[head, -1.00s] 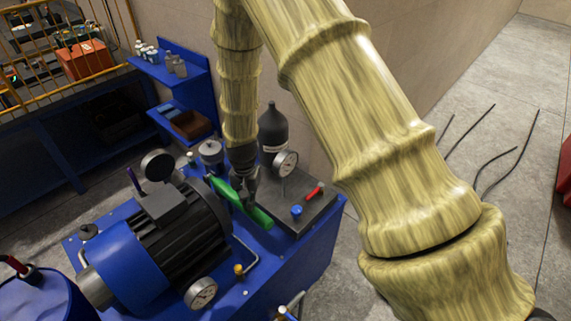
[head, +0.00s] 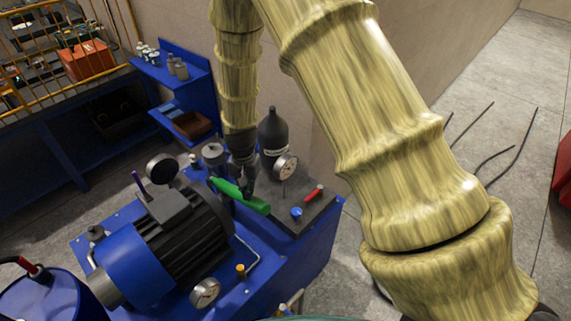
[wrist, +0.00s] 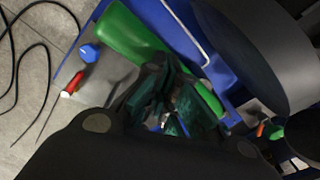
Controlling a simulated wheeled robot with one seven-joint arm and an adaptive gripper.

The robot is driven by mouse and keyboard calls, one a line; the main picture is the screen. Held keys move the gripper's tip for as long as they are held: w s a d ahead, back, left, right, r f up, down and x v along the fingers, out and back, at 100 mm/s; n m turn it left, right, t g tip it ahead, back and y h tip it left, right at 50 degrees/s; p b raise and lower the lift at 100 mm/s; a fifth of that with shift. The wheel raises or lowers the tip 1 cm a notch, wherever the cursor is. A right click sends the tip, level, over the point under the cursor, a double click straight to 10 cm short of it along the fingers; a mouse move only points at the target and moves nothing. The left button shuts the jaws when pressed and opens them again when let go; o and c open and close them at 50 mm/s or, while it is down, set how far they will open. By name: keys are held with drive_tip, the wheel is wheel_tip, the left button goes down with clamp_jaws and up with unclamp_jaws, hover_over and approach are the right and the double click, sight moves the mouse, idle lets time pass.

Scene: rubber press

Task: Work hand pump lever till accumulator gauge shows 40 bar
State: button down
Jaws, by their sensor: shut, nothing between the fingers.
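The green pump lever (head: 257,205) slants over the blue unit beside the motor. In the wrist view the lever (wrist: 130,32) shows on both sides of my fingers. My gripper (head: 248,192) points down at the middle of the lever, its fingers shut with nothing between them. In the wrist view my gripper (wrist: 168,105) overlaps the lever; I cannot tell whether they touch. The black accumulator bottle (head: 273,133) stands behind, with a white-faced gauge (head: 286,168) in front of it. The gauge reading is too small to tell.
The black and blue motor (head: 165,245) fills the unit's left side. More gauges stand at its back (head: 162,168) and front (head: 205,292). A red-handled valve (head: 313,193) and blue knob (head: 297,213) sit right of the lever. Blue wall shelves (head: 178,85) hang behind.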

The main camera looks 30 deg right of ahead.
drive_tip(key=shift+r+p, duration=1.7)
drive_tip(key=shift+r, duration=1.1)
drive_tip(key=shift+f, duration=0.1)
drive_tip(key=shift+f+b, duration=3.1)
drive_tip(key=shift+f, duration=3.15)
drive_tip(key=shift+r+p, duration=4.1)
drive_tip(key=shift+r, duration=2.2)
wheel_tip(320, 180, up, 7)
drive_tip(key=shift+p, duration=0.3)
